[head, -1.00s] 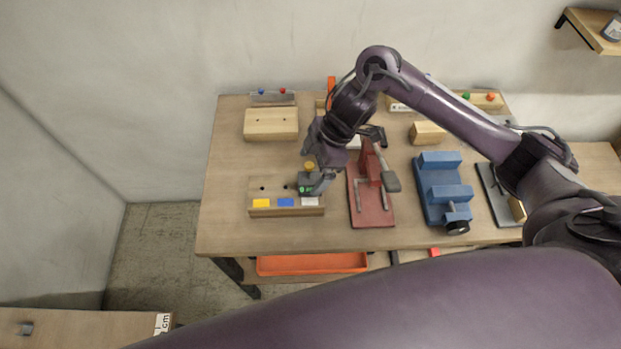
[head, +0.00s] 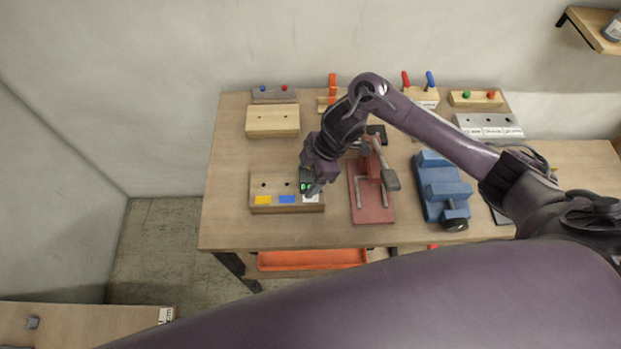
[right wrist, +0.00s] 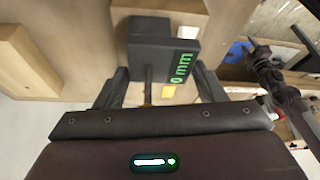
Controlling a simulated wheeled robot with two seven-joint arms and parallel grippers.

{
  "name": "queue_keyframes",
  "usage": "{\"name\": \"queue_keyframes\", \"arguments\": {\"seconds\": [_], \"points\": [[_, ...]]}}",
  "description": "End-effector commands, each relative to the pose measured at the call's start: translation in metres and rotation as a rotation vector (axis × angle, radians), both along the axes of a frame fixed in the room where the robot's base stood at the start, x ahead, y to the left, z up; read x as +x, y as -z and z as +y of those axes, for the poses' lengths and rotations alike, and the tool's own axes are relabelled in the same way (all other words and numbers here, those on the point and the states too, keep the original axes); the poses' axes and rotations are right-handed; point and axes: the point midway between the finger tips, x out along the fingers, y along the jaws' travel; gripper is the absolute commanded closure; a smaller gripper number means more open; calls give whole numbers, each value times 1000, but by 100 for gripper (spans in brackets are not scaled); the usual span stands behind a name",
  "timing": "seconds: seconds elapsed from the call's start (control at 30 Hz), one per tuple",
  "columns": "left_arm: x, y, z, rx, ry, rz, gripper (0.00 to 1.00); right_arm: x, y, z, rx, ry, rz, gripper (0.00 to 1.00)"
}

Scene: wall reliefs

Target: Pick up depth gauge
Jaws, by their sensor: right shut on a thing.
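The depth gauge is a dark grey block with a green display, which reads "0 mm" in the right wrist view (right wrist: 160,45). In the head view the depth gauge (head: 306,186) is at the right end of a wooden block with holes (head: 273,187), above its white label. My right gripper (head: 311,181) is over it from above and shut on it; its wrist hides most of the gauge's top. In the right wrist view the dark fingers of the right gripper (right wrist: 160,92) stand on either side of the gauge's thin stem. I cannot tell whether the gauge is clear of the block. My left gripper is not in view.
A red toggle press (head: 372,190) stands just right of the block, and a blue vise (head: 441,190) farther right. A pale wooden block (head: 272,120) lies behind. An orange tray (head: 312,259) sits below the tabletop. Bare tabletop (head: 226,210) shows at the left.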

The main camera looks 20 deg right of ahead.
Motion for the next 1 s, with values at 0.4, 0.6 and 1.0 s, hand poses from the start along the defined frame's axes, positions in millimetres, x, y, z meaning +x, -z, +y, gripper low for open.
{"name": "queue_keyframes", "arguments": {"seconds": [0.4,0.6,1.0], "points": [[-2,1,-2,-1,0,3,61,1,-4,0,1,0,-2,64],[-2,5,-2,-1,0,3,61,2,-23,0,2,-1,-6,64],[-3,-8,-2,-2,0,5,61,3,-134,-1,-3,-2,-11,64]]}}
